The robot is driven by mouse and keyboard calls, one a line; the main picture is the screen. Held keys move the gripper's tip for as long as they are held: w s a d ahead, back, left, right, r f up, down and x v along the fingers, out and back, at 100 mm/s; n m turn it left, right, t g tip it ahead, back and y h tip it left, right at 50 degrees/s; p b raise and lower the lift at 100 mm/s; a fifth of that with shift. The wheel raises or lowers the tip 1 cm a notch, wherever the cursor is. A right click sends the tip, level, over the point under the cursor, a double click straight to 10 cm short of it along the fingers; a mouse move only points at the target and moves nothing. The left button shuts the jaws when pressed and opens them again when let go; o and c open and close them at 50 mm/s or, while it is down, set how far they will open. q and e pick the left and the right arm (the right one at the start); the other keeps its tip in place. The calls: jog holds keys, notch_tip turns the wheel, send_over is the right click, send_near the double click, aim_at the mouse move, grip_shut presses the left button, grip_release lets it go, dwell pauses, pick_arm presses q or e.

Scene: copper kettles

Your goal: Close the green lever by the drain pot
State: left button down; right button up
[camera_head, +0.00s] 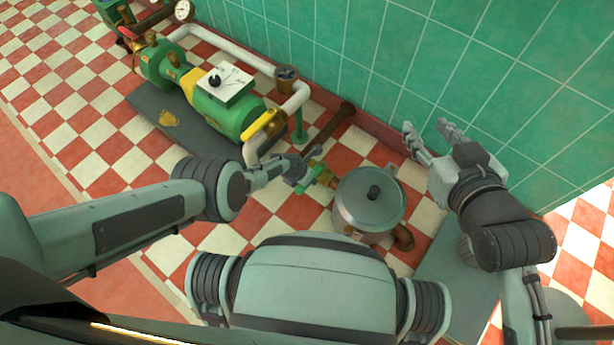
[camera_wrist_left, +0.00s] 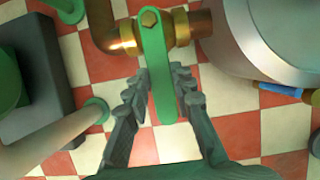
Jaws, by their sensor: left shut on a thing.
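The drain pot (camera_head: 368,207) is a metal pot with a dark lid knob, standing on the floor in the middle of the head view. Its side also shows at the upper right of the left wrist view (camera_wrist_left: 245,45). The green lever (camera_wrist_left: 157,70) is bolted on a brass valve in the copper pipe beside the pot and points crosswise to that pipe. My left gripper (camera_wrist_left: 159,82) is shut on the lever, with one finger on each side of it. In the head view the left gripper (camera_head: 298,172) partly hides the lever. My right gripper (camera_head: 428,132) is open and empty near the wall.
A green and yellow machine (camera_head: 215,105) with a white panel stands on a grey plinth (camera_head: 160,112) at the upper left. A white pipe (camera_head: 240,58) and a yellow lever (camera_head: 260,124) are beside it. A green tiled wall (camera_head: 400,55) bounds the back. Checkered floor lies around.

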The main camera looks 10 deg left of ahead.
pick_arm(q)
jog(key=shift+s+d, duration=0.1)
jog(key=c, duration=1.5)
grip_release()
jog(key=shift+o, duration=1.1)
